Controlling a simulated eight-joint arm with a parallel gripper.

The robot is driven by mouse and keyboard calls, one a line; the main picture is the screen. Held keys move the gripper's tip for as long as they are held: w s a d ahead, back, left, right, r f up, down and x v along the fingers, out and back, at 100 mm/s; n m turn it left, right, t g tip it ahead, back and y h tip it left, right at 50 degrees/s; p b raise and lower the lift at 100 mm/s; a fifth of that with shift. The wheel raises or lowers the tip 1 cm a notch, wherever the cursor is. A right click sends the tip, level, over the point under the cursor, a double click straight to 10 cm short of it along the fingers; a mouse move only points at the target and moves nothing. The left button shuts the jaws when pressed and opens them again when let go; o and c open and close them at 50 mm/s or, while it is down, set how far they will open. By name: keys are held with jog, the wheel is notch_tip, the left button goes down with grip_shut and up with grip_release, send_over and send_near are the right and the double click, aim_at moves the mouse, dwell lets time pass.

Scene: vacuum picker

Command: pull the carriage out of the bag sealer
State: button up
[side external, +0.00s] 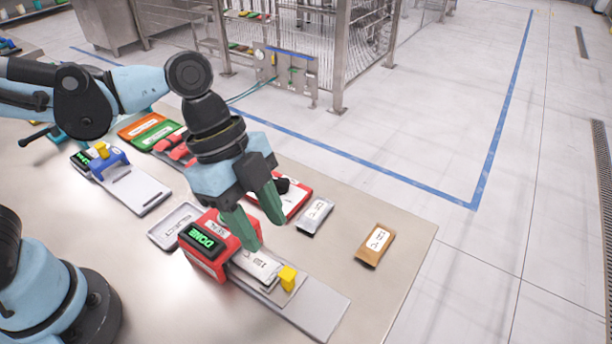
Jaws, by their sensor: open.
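The bag sealer (213,262) is a red block at the lower centre, with a black display that reads DONE in green. Its carriage (291,297) is a flat grey plate with an upright yellow knob (287,277). The carriage sticks out of the sealer's right side along a pale rail (328,312). A silver bag (262,265) with a white label lies on it. My gripper (266,235) has two green fingers pointing down, apart and with nothing visible between them. It is above and behind the silver bag, up and left of the yellow knob. One finger overlaps the sealer's right edge; contact is unclear.
A grey tray marked REJECT (165,236) lies left of the sealer. A silver pouch (316,214) and a brown pouch (375,244) lie to the right. A red unit (297,200) is partly behind my gripper. A blue-bridged device (110,165) stands at left. The right front table is clear.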

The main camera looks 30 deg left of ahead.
aim_at(287, 275)
jog(key=shift+x, duration=5.4)
grip_shut()
